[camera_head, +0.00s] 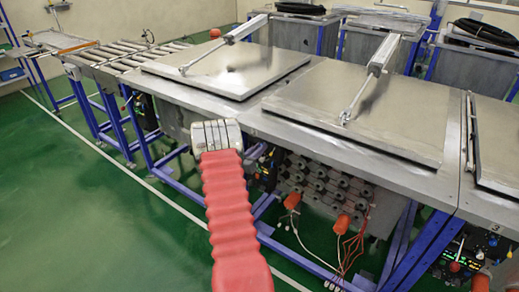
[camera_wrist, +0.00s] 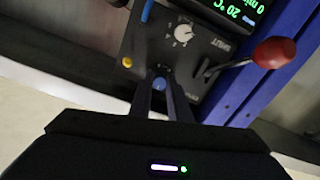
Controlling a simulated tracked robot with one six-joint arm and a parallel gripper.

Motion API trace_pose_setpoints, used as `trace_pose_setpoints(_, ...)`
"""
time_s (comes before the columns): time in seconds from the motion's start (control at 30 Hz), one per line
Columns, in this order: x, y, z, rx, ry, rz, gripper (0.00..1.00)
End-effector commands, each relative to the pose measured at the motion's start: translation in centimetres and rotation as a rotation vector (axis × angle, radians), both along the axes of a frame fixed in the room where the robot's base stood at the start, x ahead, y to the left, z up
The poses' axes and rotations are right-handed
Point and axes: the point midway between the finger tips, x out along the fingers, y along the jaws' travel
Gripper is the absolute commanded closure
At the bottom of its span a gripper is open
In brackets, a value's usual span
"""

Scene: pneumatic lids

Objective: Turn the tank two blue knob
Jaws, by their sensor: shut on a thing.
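In the wrist view, the blue knob (camera_wrist: 159,84) sits low on a dark control panel (camera_wrist: 150,45). My gripper (camera_wrist: 162,88) has its two dark fingers on either side of the knob, shut on it. The knob is partly covered by the fingers, and I cannot tell its turned angle. In the head view, my red-sleeved arm reaches to the front of the tank row; my fingers and the held knob are hidden there.
The panel also has a white dial (camera_wrist: 183,33), a yellow button (camera_wrist: 127,62), a lever with a red ball (camera_wrist: 274,52) and a lit display (camera_wrist: 240,10). Lidded tanks (camera_head: 350,105) stand behind my arm. Green floor (camera_head: 80,210) is clear at left.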

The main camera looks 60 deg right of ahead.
Motion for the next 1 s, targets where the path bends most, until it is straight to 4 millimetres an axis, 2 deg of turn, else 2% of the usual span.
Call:
trace_pose_setpoints(0.03, -0.1, 0.2, -0.8, 0.015, 0.005, 0.0, 1.0)
trace_pose_setpoints(0.23, -0.2, 0.2, -0.8, 0.015, 0.004, -0.001, 1.0)
trace_pose_setpoints(0.27, -0.2, 0.2, -0.8, 0.015, 0.004, -0.001, 0.82)
trace_pose_setpoints(0.5, -0.1, 0.1, -0.4, 0.008, 0.001, -0.001, 0.65)
trace_pose_setpoints(0.8, 0.0, 0.2, -0.2, 0.004, -0.001, -0.001, 0.65)
trace_pose_setpoints(1.0, 0.3, 1.6, -0.2, 0.004, -0.001, 0.001, 0.65)
